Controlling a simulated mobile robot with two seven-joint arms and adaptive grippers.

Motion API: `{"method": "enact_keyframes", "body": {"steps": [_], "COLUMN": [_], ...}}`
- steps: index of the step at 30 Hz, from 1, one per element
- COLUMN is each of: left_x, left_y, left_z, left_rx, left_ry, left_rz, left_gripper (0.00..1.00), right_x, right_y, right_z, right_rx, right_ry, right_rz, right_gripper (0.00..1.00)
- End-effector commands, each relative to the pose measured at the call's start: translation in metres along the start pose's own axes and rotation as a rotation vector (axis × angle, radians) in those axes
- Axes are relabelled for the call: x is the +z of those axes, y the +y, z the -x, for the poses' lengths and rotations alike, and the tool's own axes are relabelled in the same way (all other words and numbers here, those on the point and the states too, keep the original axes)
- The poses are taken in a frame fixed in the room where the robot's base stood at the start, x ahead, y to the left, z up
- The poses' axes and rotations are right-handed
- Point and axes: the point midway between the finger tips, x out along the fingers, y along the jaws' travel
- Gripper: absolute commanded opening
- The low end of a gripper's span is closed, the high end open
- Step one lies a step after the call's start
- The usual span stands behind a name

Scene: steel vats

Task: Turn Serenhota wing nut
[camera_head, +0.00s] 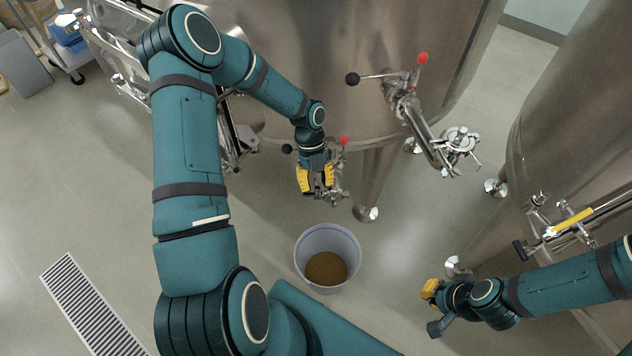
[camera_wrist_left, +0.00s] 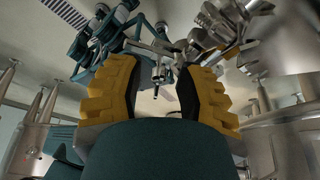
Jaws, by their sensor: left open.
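My left gripper (camera_head: 316,182) reaches down beside a small steel valve fitting (camera_head: 338,196) low on the vat. Its yellow fingers are apart. The left wrist view shows the open fingers (camera_wrist_left: 162,72) with a steel clamp fitting (camera_wrist_left: 222,24) close to the right finger's tip. A wing nut there is too small to make out, and I cannot tell whether a finger touches the fitting. My right gripper (camera_head: 432,308) is at lower right, away from the fittings, its fingers apart and empty. Another valve with a clamp (camera_head: 455,150) hangs from the vat further right.
A pale bucket (camera_head: 351,238) with brown contents stands on the floor below the left gripper. Vat legs (camera_head: 376,180) stand behind it. A second steel vat (camera_head: 575,125) with pipes is at the right. A floor drain (camera_head: 95,305) is at lower left, with clear floor around it.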

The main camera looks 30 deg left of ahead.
Motion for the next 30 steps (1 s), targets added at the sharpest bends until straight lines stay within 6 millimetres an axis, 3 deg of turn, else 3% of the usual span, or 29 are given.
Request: {"method": "enact_keyframes", "body": {"steps": [6, 9, 10, 23, 30], "left_x": [-0.0001, -0.0001, -0.0001, 0.0000, -0.0007], "left_y": [-0.0001, -0.0001, -0.0001, 0.0005, 0.0021], "left_z": [0.0001, 0.0002, 0.0003, 0.0001, 0.0005], "left_rx": [0.000, 0.000, 0.000, -0.008, -0.048], "left_ry": [0.000, 0.000, 0.000, 0.000, 0.001], "left_rz": [0.000, 0.000, 0.000, 0.017, 0.117], "left_gripper": [0.39, 0.04, 0.00, 0.00, 0.00], "right_x": [-0.0002, -0.0001, -0.0001, 0.0000, 0.0004], "right_y": [-0.0001, -0.0001, -0.0001, -0.0003, -0.0017], "right_z": [0.0002, 0.0001, 0.0001, 0.0009, 0.0045], "right_rx": [0.000, 0.000, 0.000, 0.000, 0.000], "right_ry": [0.000, 0.000, 0.000, 0.000, -0.002], "right_rz": [0.000, 0.000, 0.000, 0.000, 0.000], "right_gripper": [0.00, 0.00, 0.00, 0.00, 0.00]}}
